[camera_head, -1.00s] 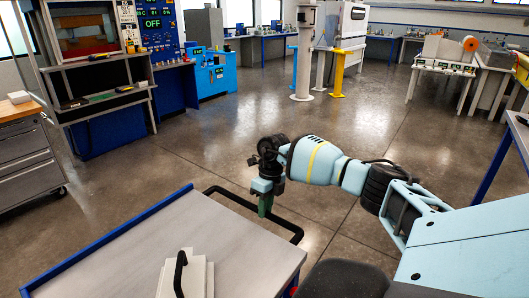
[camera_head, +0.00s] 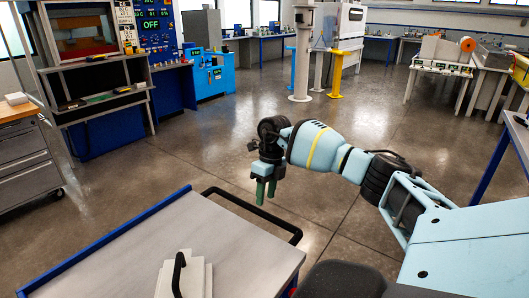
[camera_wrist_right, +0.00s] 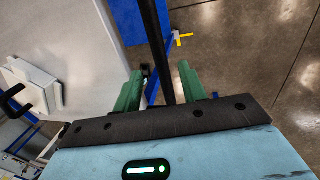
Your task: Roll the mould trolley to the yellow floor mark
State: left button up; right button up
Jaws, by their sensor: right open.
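The mould trolley has a grey top (camera_head: 150,235) with a blue edge and a black push bar (camera_head: 286,228) along its far end. A white mould (camera_head: 197,278) with a black handle stands on the top; it also shows in the right wrist view (camera_wrist_right: 38,85). My right gripper (camera_head: 266,192) is open and empty just above the push bar, fingers pointing down. In the right wrist view the bar (camera_wrist_right: 158,40) runs between its two green fingers (camera_wrist_right: 158,92); I cannot tell whether they touch it. My left gripper is out of view.
A grey drawer cabinet (camera_head: 22,165) stands at the left, before a machine with a blue base (camera_head: 105,135). A white post (camera_head: 302,60) and a yellow post (camera_head: 335,75) stand farther back. A white bench (camera_head: 440,70) is at the right. The floor beyond the trolley (camera_head: 225,145) is clear.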

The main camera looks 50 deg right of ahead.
jog(key=shift+d+r, duration=0.15)
jog(key=shift+r, duration=0.55)
jog(key=shift+d+r, duration=0.1)
jog(key=shift+r, duration=0.55)
